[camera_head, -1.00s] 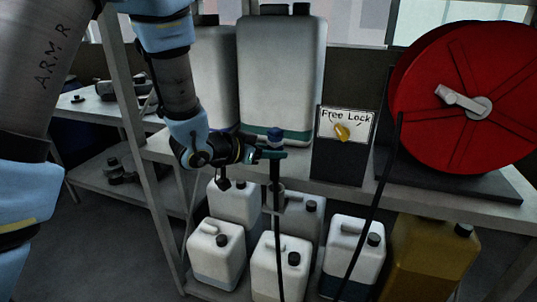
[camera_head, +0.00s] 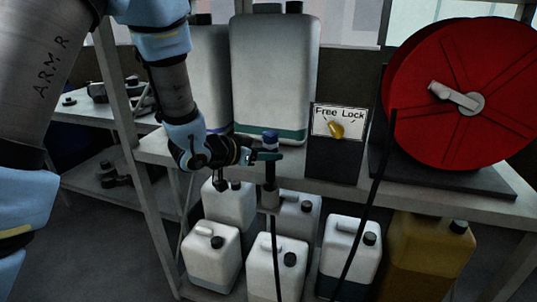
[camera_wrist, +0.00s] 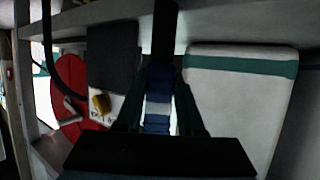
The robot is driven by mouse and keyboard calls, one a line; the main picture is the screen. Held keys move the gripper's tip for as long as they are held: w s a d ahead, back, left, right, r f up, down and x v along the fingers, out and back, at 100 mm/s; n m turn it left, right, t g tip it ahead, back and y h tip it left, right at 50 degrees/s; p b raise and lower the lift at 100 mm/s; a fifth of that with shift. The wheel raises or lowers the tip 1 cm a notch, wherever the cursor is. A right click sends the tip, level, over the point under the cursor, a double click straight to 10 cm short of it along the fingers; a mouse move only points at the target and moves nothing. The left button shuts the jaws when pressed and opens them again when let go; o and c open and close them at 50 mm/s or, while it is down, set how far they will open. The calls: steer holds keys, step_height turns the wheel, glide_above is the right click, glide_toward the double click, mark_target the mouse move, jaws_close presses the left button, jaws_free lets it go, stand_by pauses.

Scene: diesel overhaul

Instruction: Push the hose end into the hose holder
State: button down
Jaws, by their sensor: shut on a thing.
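My gripper (camera_head: 266,154) is shut on the hose end (camera_head: 270,138), which has a blue top and stands upright at the front edge of the bench. In the wrist view the blue and white hose end (camera_wrist: 158,108) sits between the two fingers, with a dark part beyond them. The grey hose holder (camera_head: 268,200) is directly below my gripper, in front of the lower shelf. A dark length runs from the gripper down to the holder, and black hose hangs below it. I cannot tell how deep the hose end sits in the holder.
A red hose reel (camera_head: 460,95) stands on the bench (camera_head: 450,197) at right, with black hose running down from it. A "Free Lock" sign with a yellow knob (camera_head: 336,130) is beside it. Large white canisters (camera_head: 272,75) stand behind my gripper; several smaller ones are below.

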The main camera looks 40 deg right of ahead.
mark_target(267, 179)
steer(key=shift+f+b, duration=0.3)
steer(key=shift+b, duration=0.05)
steer(key=shift+f+b, duration=0.3)
steer(key=shift+f, duration=0.05)
steer(key=shift+f+b, duration=2.75)
steer(key=shift+f, duration=0.55)
steer(key=shift+c, duration=2.2)
jaws_free()
steer(key=shift+a, duration=0.1)
